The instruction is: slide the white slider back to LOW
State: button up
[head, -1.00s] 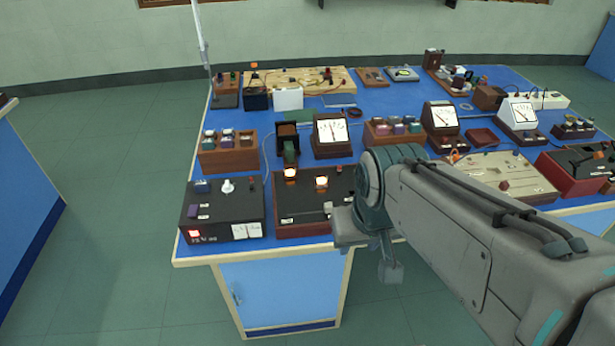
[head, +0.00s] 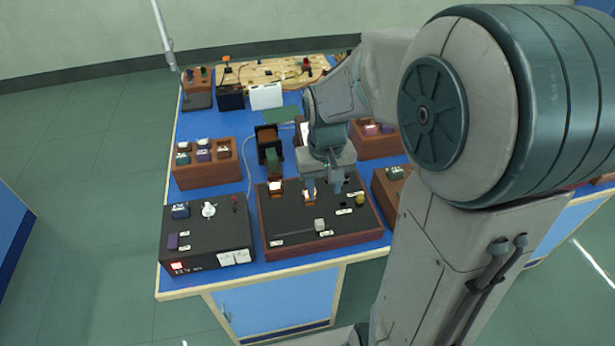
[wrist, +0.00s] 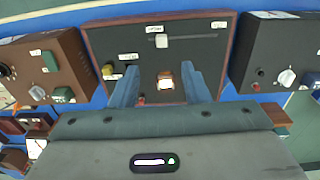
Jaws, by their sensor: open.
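The white slider (head: 319,225) is a small pale block on the dark wood-framed panel (head: 290,228), near the panel's front edge. In the wrist view the slider (wrist: 162,41) sits near the left end of a thin slot that runs right. Small white labels lie by both slot ends; I cannot read them. My gripper (head: 324,188) points down over the panel, behind the slider. In the wrist view its two fingers (wrist: 161,72) are apart and empty, with a lit lamp (wrist: 165,84) seen between them. The slider is beyond the fingertips, apart from them.
A yellow knob (head: 360,198) stands on the panel's right side. A black power box (head: 205,240) with a white knob is just left. A wooden box of blocks (head: 395,190) is at right, partly behind my arm. The bench's front edge (head: 270,277) is close.

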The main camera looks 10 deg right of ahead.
aim_at(319, 222)
jog(key=f, duration=0.5)
jog(key=w+f, duration=0.1)
jog(key=f, duration=0.4)
jog(key=w+f, duration=0.1)
jog(key=f, duration=0.4)
jog(key=shift+f+p, duration=0.15)
jog(key=shift+p, duration=0.25)
grip_shut()
